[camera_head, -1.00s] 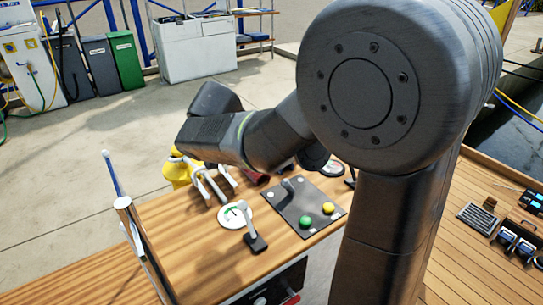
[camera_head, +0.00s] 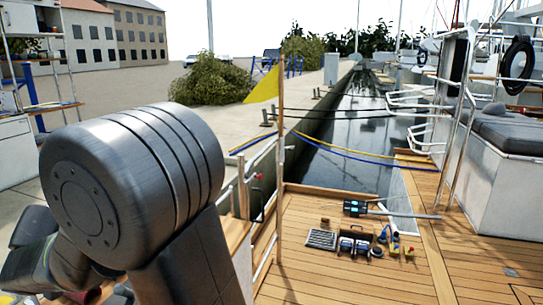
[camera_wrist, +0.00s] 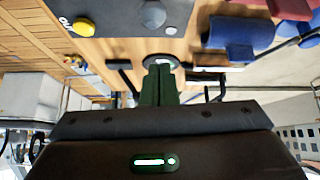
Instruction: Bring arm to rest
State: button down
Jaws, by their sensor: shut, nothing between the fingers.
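My arm (camera_head: 120,190) fills the lower left of the head view, bent at a large round grey joint. Its far end runs off the left and lower edges, so the gripper does not show there. In the wrist view my gripper (camera_wrist: 159,72) has its two green fingers together and empty. Its tips point toward the wooden console top (camera_wrist: 120,48) and a round dark-rimmed dial (camera_wrist: 160,60). Whether they touch it I cannot tell.
The wrist view shows a dark panel (camera_wrist: 120,12) with a yellow button (camera_wrist: 84,27), and a blue object (camera_wrist: 232,38) near the fingers. In the head view, tools and a black case (camera_head: 354,243) lie on the wooden deck (camera_head: 340,285); water lies beyond.

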jog(key=shift+w+p, duration=0.25)
jog(key=shift+p, duration=0.7)
jog(key=w+f+g+p, duration=0.1)
jog(key=p, duration=0.2)
jog(key=w+f+g+p, duration=0.1)
jog(key=g+p, duration=0.1)
jog(key=p, duration=0.2)
jog(key=shift+d+f, duration=0.1)
jog(key=shift+d, duration=0.2)
jog(key=g+p, duration=0.1)
jog(key=p, duration=0.1)
jog(key=w+f+g+p, duration=0.1)
jog(key=p, duration=0.1)
jog(key=shift+d+y, duration=0.25)
jog(key=shift+y, duration=0.15)
jog(key=p, duration=0.2)
jog(key=w+g+p, duration=0.1)
jog(key=p, duration=0.1)
jog(key=shift+w+d+f+y+p, duration=0.25)
jog(key=shift+d+f+y+p, duration=0.05)
jog(key=shift+d+y+p, duration=0.1)
jog(key=shift+w+f+g, duration=0.15)
jog(key=shift+f+g, duration=0.2)
jog(key=shift+g, duration=0.05)
